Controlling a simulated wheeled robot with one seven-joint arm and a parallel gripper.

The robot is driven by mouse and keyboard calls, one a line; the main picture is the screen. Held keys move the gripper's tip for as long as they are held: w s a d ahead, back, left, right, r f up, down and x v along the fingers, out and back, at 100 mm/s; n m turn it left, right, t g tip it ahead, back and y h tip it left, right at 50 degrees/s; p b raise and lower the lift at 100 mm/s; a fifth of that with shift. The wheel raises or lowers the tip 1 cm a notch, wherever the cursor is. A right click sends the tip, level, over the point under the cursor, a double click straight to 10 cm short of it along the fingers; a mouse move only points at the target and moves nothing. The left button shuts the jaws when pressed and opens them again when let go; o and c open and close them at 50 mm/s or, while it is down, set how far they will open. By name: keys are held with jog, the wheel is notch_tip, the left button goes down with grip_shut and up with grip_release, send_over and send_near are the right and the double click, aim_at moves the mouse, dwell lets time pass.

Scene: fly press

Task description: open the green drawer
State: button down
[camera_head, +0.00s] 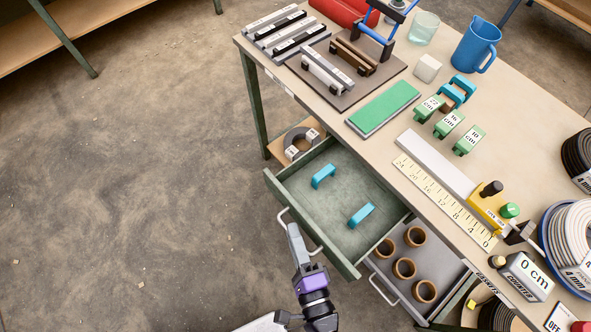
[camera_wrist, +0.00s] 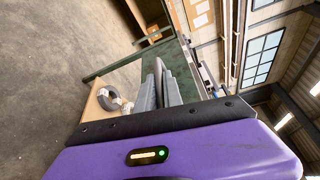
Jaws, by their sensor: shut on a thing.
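The green drawer (camera_head: 312,197) is pulled out from under the bench top. Two blue curved pieces (camera_head: 323,176) lie apart inside it. Its pale bar handle (camera_head: 282,215) is on the front panel, partly hidden by my fingers in the head view. My gripper (camera_head: 293,229) reaches up from below and is shut on this handle. In the wrist view my grey fingers (camera_wrist: 164,92) lie close together against the green drawer front (camera_wrist: 184,62).
A grey drawer (camera_head: 390,270) with several brown rings also stands out, right of the green one. The bench top (camera_head: 380,160) above is crowded with a blue jug (camera_head: 475,46), gauges and blocks. A shelf with a grey ring (camera_head: 300,143) is left. Floor at left is clear.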

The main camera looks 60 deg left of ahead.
jog(key=c, duration=1.5)
grip_release()
jog(key=s+d, duration=0.1)
jog(key=d, duration=0.6)
jog(key=shift+d+r, duration=0.3)
jog(key=shift+d, duration=0.1)
jog(key=shift+d, duration=0.1)
